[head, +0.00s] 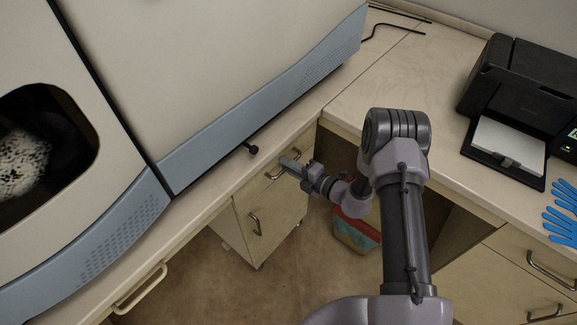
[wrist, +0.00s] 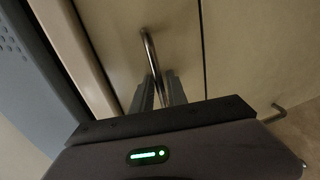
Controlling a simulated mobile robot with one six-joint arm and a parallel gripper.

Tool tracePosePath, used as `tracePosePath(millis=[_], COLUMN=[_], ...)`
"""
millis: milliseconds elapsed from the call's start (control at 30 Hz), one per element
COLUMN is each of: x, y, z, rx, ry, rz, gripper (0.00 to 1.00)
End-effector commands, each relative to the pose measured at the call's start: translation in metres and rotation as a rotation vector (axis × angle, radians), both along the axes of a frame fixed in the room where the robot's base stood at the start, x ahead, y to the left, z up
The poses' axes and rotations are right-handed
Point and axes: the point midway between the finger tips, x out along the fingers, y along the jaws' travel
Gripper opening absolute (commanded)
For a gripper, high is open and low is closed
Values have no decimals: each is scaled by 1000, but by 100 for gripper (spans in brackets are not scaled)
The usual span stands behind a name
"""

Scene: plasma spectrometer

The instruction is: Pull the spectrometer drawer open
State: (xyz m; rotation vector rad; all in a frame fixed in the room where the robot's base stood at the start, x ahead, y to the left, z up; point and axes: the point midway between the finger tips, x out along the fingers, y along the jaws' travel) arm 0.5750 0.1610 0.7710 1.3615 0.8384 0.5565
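The spectrometer (head: 215,70) is a large cream and blue-grey machine on the bench. Under the bench top, a cream drawer front (wrist: 180,35) carries a curved metal drawer handle (wrist: 150,48). My gripper (head: 287,165) is at this upper drawer in the head view and partly covers the handle. In the wrist view, the two fingers of my gripper (wrist: 160,88) stand close on either side of the handle bar, with hardly any gap, and look shut on it. The drawer front looks flush with the cabinet.
A lower drawer handle (head: 255,224) sits below, and another handle (head: 140,287) is at the left. A bin (head: 357,235) stands on the floor under the bench. A black printer (head: 520,95) and blue gloves (head: 564,212) lie on the right bench. The floor before the cabinet is clear.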

Motion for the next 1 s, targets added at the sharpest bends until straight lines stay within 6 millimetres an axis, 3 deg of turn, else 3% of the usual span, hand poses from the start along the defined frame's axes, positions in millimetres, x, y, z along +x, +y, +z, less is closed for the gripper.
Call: tracePosePath(millis=[33, 100, 133, 1000], x=[0, 0, 0, 0], y=[0, 0, 0, 0], z=[0, 0, 0, 0], rx=[0, 0, 0, 0], ry=[0, 0, 0, -1], rz=[0, 0, 0, 1], gripper=[15, 1, 0, 0])
